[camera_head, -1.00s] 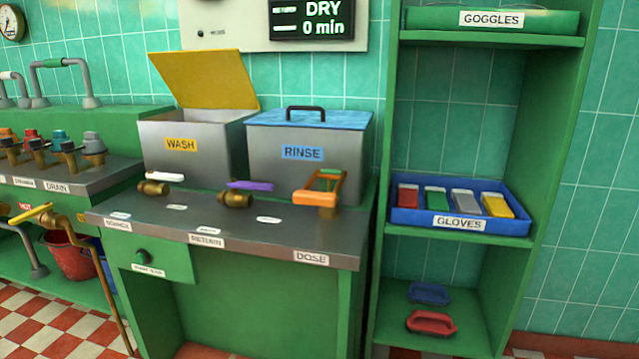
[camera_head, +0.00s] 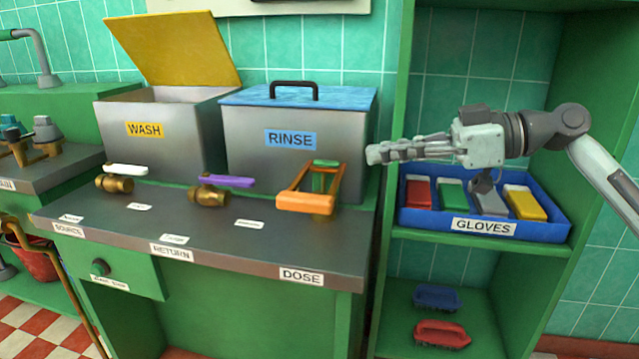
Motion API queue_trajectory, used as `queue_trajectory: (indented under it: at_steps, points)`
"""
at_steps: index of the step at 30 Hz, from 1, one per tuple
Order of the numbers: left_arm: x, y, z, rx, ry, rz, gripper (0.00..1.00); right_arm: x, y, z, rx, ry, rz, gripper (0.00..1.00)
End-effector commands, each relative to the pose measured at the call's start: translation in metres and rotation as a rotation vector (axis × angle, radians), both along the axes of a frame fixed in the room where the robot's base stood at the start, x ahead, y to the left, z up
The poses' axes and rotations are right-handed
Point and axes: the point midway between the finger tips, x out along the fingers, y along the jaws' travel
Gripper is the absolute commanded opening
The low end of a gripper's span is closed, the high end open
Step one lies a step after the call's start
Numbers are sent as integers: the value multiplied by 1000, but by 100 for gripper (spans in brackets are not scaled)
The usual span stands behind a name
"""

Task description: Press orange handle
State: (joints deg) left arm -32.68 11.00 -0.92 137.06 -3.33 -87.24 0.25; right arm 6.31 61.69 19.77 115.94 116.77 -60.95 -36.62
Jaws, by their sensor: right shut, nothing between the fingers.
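The orange handle (camera_head: 291,199) is a loop-shaped frame on a brass fitting at the right end of the counter, above the DOSE label (camera_head: 301,276). A green piece (camera_head: 322,180) shows inside its frame. My right gripper (camera_head: 372,155) is shut and empty. It points left, to the right of the orange handle and higher in the picture, apart from it, in front of the shelf unit. My left gripper is not in view.
A purple handle (camera_head: 228,181) and a white handle (camera_head: 127,170) stand left on the same counter. The RINSE tank (camera_head: 260,160) with blue lid is behind. A blue glove tray (camera_head: 420,222) sits on the shelf under my right arm.

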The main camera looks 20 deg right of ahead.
Motion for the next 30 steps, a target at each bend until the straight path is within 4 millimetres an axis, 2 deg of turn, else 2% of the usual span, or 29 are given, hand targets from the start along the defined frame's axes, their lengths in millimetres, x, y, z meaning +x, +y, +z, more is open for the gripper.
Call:
queue_trajectory:
  at_steps: [7, 11, 15, 27, 30]
  points:
    - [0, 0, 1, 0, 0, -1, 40, 1, 2, -1, 0, 2, 0, 0]
    - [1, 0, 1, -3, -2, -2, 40, 7, 11, -2, 1, 3, 1, 0]
    - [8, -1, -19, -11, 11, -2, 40, 19, 29, -6, 1, 2, 1, 0]
    - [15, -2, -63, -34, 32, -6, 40, 56, 84, -23, 3, 2, 0, 0]
    - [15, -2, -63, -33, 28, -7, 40, 55, 81, -44, 1, 9, -2, 0]
